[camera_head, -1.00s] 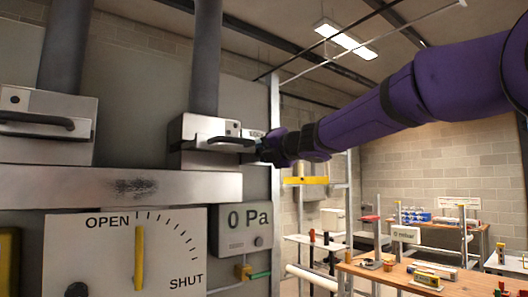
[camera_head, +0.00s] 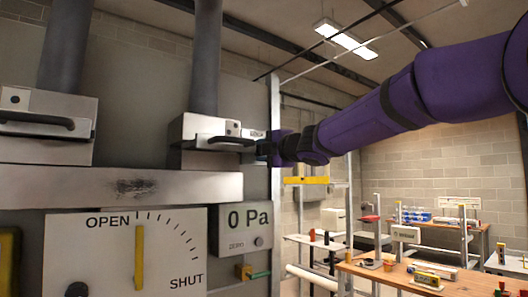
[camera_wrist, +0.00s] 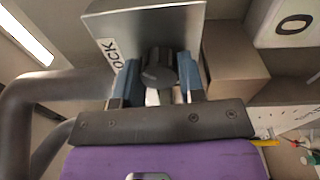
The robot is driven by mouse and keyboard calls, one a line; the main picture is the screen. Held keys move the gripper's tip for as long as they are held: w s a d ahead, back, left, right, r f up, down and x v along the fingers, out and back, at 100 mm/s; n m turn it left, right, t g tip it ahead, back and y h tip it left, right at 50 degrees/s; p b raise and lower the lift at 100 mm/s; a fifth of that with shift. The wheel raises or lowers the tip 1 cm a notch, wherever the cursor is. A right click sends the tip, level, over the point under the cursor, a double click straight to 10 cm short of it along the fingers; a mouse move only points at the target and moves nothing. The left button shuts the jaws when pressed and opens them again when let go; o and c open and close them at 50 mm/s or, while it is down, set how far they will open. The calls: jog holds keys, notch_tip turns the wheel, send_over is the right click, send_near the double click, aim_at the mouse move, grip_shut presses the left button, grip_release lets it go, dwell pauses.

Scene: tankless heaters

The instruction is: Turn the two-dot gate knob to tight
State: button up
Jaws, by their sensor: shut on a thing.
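The two-dot gate box (camera_head: 196,132) is a pale metal housing under the right-hand grey pipe, with a dark bar handle (camera_head: 230,143) on its front. Its dot marks are small in the head view. My gripper (camera_head: 262,148) is at the box's right side, beside a small lettered plate. In the wrist view, a dark ridged knob (camera_wrist: 158,68) sits between the blue fingers of my gripper (camera_wrist: 158,84), which are shut on it. A plate with partly hidden letters reading "OCK" (camera_wrist: 111,55) is beside the left finger. The knob is mostly hidden in the head view.
A one-dot gate box (camera_head: 50,105) with its own handle stands at the left. Below are a dial panel (camera_head: 85,262) with a yellow pointer (camera_head: 139,258) upright near OPEN, and a 0 Pa gauge (camera_head: 244,220). A bench (camera_head: 385,280) with several items is at the right.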

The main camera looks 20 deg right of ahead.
jog(key=m, duration=0.7)
jog(key=m+t+h, duration=0.1)
jog(key=m, duration=0.7)
jog(key=shift+f, duration=0.1)
jog(key=shift+m, duration=0.3)
jog(key=o, duration=0.9)
